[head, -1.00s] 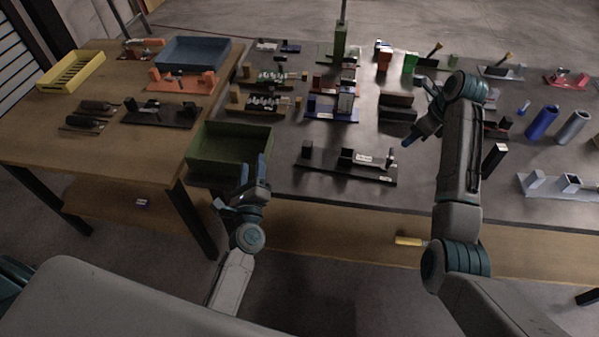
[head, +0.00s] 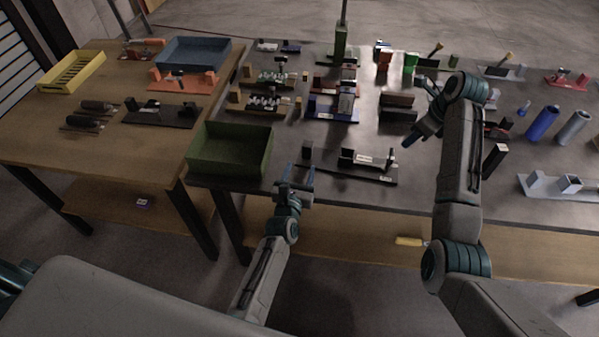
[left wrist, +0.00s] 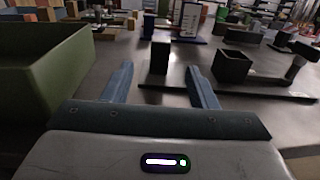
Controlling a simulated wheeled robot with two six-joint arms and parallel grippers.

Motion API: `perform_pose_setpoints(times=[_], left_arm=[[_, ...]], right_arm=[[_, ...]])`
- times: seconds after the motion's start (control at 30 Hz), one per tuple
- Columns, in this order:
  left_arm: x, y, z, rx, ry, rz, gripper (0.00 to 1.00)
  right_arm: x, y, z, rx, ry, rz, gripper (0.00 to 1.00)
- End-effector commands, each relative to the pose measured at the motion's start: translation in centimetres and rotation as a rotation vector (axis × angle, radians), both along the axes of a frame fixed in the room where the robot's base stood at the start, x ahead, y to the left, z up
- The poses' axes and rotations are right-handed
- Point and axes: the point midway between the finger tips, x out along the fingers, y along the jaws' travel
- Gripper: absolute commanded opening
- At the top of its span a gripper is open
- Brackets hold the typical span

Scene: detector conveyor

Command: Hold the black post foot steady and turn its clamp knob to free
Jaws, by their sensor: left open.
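The black post foot (head: 372,174) is a long dark plate near the front edge of the dark table, with a small black block (head: 307,151) at its left end. A black socket (head: 346,158) with a pale label stands further right on the plate, and a grey knob-like part (head: 391,157) shows near the right end. My left gripper (head: 299,176) is open and empty just in front of the left block. In the left wrist view the block (left wrist: 160,58) stands ahead between the fingers, apart from them. My right gripper (head: 412,112) hangs above the table behind the right end; its jaws are unclear.
A green bin (head: 230,150) stands close left of my left gripper. Behind the foot are a blue fixture (head: 332,108) and dark blocks (head: 398,107). A similar black fixture (head: 160,113) lies on the wooden table. A yellow-handled tool (head: 410,241) lies on the lower shelf.

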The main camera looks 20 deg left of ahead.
Motion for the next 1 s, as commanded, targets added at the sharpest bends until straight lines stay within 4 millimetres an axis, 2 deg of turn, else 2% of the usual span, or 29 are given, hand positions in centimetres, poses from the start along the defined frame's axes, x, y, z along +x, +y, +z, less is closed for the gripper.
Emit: perform_pose_setpoints(times=[0.17,0.4,0.6,0.8,1.0], left_arm=[[1.9,-0.1,-0.1,0.009,0.003,-0.004,0.53],[6.4,0.2,0.0,0.009,0.003,-0.003,0.53],[9.2,0.3,-0.1,0.008,0.003,-0.003,0.53],[10.6,0.3,-0.1,0.007,0.003,-0.002,0.53],[10.7,0.3,-0.1,0.006,0.003,-0.002,0.53]], right_arm=[[0.0,0.0,0.0,0.000,0.000,0.000,0.36],[0.0,0.0,0.0,0.000,0.000,0.000,0.36],[0.0,0.0,0.0,0.000,0.000,0.000,0.36],[0.0,0.0,0.0,0.000,0.000,0.000,0.36],[0.0,0.0,0.0,0.000,0.000,0.000,0.36]])
